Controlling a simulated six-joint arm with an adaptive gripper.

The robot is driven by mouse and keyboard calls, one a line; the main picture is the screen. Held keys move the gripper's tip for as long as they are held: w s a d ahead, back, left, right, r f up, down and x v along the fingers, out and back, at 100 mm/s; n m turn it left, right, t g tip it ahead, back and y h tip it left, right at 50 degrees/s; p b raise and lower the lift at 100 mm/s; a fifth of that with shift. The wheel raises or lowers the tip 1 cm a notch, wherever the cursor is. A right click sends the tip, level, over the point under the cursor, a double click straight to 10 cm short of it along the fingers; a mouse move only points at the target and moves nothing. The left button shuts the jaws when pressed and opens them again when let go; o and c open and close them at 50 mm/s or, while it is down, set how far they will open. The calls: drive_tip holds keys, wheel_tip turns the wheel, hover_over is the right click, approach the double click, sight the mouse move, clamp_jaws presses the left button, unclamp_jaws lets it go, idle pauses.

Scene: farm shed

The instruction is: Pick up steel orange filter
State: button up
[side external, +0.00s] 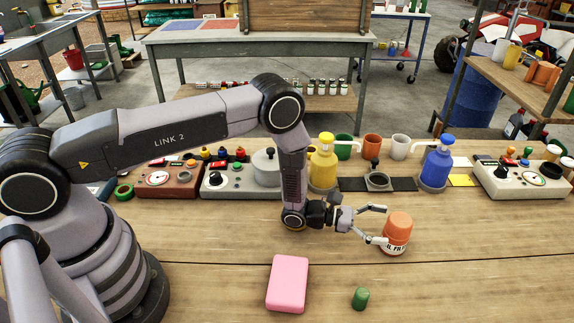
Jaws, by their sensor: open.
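The steel orange filter (398,226) is a short canister with an orange top and a pale band with dark lettering. It stands on the wooden table, slightly tilted in the picture. My gripper (379,224) is open and reaches in from the left, low over the table. Its two fingers point at the filter, and the lower fingertip is right beside the filter's left side. I cannot tell whether that finger touches it.
A pink block (287,283) and a small green cylinder (360,298) lie nearer the camera. Behind stand a yellow pump bottle (323,165), a blue pump bottle (437,165) and control boxes (520,181). The table (480,270) is clear to the right.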

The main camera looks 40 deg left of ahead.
drive_tip(key=x, duration=0.3)
drive_tip(key=shift+w+d, duration=0.2)
drive_tip(key=shift+d, duration=0.1)
drive_tip(key=c, duration=1.2)
drive_tip(key=shift+c, duration=0.7)
drive_tip(key=shift+r, duration=0.1)
